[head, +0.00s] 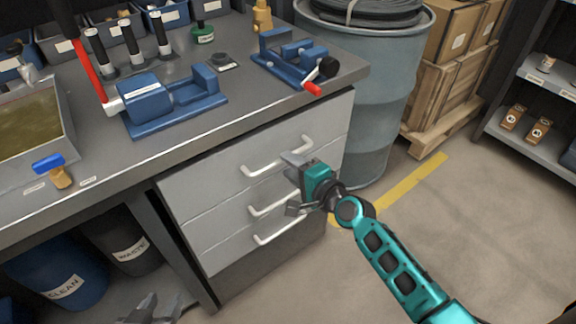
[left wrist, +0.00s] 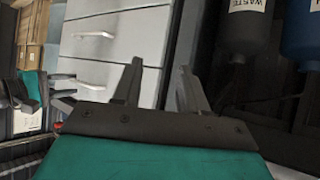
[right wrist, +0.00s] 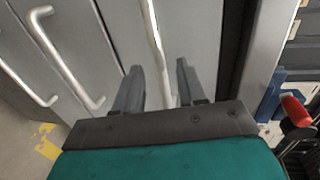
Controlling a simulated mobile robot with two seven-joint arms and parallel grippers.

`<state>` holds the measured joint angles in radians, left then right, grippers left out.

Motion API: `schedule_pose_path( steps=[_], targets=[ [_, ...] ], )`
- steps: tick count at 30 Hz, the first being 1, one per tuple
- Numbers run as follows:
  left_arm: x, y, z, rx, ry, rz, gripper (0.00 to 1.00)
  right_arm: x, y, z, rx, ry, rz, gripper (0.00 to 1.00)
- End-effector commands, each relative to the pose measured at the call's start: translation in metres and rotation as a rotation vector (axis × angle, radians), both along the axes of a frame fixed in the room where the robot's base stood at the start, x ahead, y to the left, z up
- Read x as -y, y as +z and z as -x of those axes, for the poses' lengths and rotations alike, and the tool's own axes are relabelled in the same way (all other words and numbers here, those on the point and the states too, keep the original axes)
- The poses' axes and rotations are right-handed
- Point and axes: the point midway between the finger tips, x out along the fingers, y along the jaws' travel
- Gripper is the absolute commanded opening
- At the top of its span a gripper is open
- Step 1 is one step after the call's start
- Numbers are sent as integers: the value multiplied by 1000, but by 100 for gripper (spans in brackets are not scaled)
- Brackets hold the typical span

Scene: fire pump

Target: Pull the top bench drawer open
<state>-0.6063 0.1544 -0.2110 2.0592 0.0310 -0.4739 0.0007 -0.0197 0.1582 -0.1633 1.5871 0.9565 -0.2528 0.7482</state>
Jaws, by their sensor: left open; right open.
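The top bench drawer (head: 212,177) has a grey front with a pale bar handle (head: 258,170) and sits flush with the drawers below. My right gripper (head: 293,184) is open in front of the drawer stack, near the right part of the handles. In the right wrist view the top drawer's handle (right wrist: 153,28) runs between the two spread fingers of that gripper (right wrist: 158,65). I cannot tell whether they touch it. My left gripper (head: 153,308) is open and empty at the bottom edge of the head view.
Two more drawers with handles (head: 282,233) lie below. The benchtop (head: 235,125) carries blue vises (head: 150,105), a red-handled tool (head: 88,70) and bins. A blue drum (head: 365,90) stands right of the bench. Waste and clean containers (head: 60,275) stand under it. The floor (head: 480,220) at right is clear.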

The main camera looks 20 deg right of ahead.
Motion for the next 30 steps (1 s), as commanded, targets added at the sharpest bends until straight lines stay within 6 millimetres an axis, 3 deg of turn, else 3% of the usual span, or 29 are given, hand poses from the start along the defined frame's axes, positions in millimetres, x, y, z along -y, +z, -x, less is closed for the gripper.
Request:
schedule_pose_path(
  steps=[6,15,27,30],
  targets=[
    [3,6,-8,23,1,11,43,-6,-4,-14,-1,1,1,40],
    [4,8,-11,29,2,15,43,-6,-3,-15,0,0,1,39],
    [4,4,-7,19,0,11,43,-6,-4,-15,0,0,1,1],
    [3,4,-6,17,-2,8,43,-6,-4,-15,0,0,1,0]
  ],
)
